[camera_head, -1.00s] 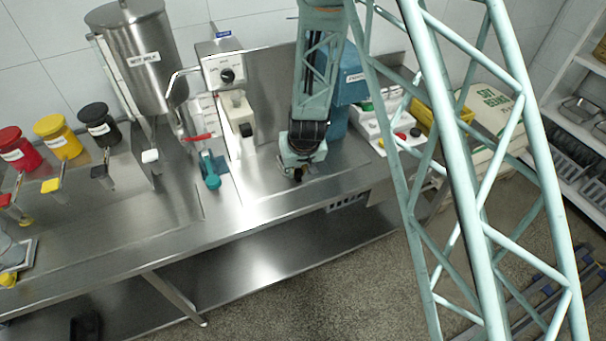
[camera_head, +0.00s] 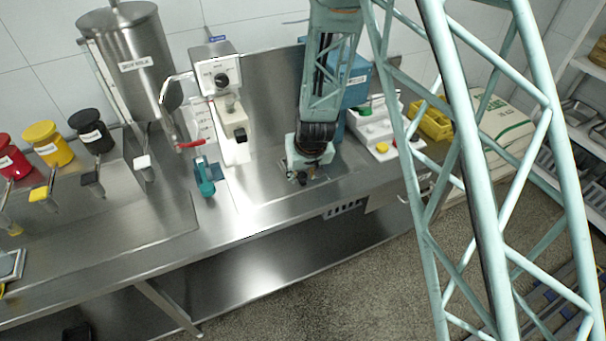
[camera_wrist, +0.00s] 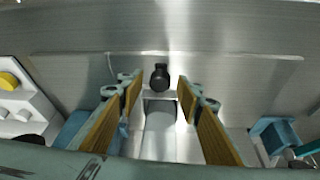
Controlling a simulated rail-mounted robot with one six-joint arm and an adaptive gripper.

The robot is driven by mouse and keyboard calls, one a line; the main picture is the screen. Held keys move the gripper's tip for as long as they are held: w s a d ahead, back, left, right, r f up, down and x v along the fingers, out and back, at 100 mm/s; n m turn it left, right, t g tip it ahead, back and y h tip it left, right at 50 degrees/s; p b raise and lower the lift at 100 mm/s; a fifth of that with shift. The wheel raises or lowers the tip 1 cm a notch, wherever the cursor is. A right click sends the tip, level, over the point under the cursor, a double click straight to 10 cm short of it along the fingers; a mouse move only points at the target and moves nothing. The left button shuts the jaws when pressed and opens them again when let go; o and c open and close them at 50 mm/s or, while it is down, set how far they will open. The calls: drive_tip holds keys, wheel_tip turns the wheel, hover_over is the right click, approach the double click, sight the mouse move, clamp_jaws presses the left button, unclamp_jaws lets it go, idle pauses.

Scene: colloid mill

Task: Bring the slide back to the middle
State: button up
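The slide shows in the wrist view as a grey block with a black knob (camera_wrist: 160,78) on its far end, in the middle of the picture. My gripper (camera_wrist: 160,90) is open, its two tan-padded fingers apart on either side of the knob. No finger clearly touches it. In the head view my gripper (camera_head: 302,177) points down low over the steel bench, at a small plate. My wrist hides most of the slide there, so where it stands along its travel cannot be told.
The steel bench (camera_head: 130,245) has a teal handle (camera_head: 205,178) and the labelled mill hopper (camera_head: 132,65) to the left. A white control box (camera_head: 378,132) with coloured buttons stands close right of my gripper. Bare bench lies in front.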

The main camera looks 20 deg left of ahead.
drive_tip(key=shift+r, duration=0.15)
drive_tip(key=v, duration=0.7)
idle(0.8)
drive_tip(key=shift+s+d+r, duration=0.1)
drive_tip(key=shift+s, duration=0.05)
drive_tip(key=shift+r, duration=0.1)
idle(0.5)
